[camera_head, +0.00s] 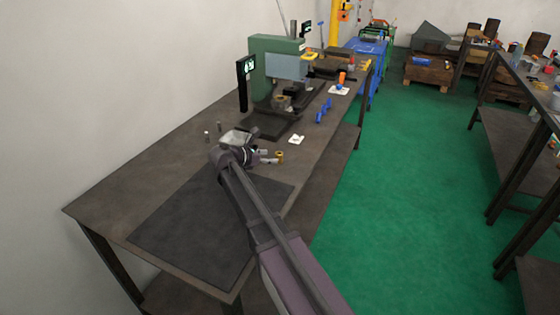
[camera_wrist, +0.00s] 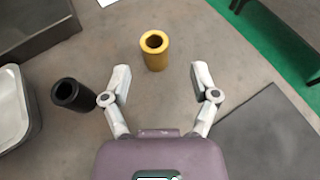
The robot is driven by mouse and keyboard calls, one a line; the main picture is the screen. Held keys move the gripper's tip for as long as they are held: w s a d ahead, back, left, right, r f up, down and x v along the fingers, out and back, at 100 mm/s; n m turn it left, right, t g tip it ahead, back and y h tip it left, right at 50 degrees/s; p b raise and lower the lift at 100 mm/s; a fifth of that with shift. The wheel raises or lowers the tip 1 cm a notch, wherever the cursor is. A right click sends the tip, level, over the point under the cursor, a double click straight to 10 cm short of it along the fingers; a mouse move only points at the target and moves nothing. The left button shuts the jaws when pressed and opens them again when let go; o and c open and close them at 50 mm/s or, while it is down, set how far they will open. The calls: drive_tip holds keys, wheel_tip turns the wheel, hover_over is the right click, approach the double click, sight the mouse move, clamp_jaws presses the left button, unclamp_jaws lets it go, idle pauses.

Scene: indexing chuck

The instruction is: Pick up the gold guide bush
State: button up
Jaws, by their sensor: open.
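The gold guide bush (camera_wrist: 155,54) is a hollow gold cylinder standing upright on the table in the wrist view. It also shows in the head view (camera_head: 280,156), just right of my gripper's tip. My gripper (camera_wrist: 158,80) is open, with one finger to the left and one to the right, and nothing between them but table. The bush stands just beyond the fingertips, roughly centred on the gap, and no touch shows. In the head view my gripper (camera_head: 267,157) is low over the table, partly hidden by my wrist.
A black hollow cylinder (camera_wrist: 72,94) stands just left of my left finger. A pale tray (camera_wrist: 14,108) lies farther left. A green machine (camera_head: 272,62) stands at the back. A dark mat (camera_head: 205,235) covers the near table. The table (camera_head: 130,190) ends at right above a green floor.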

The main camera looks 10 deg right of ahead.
sight(279, 156)
drive_tip(key=shift+w+d+f, duration=0.1)
drive_tip(key=shift+d, duration=0.05)
drive_tip(key=b+x, duration=0.1)
drive_tip(key=x, duration=0.2)
drive_tip(key=shift+w+f+b, duration=0.2)
drive_tip(key=shift+w+b, duration=0.15)
drive_tip(key=shift+b, duration=0.05)
drive_tip(key=shift+x, duration=0.8)
drive_tip(key=shift+r, duration=0.1)
clamp_jaws()
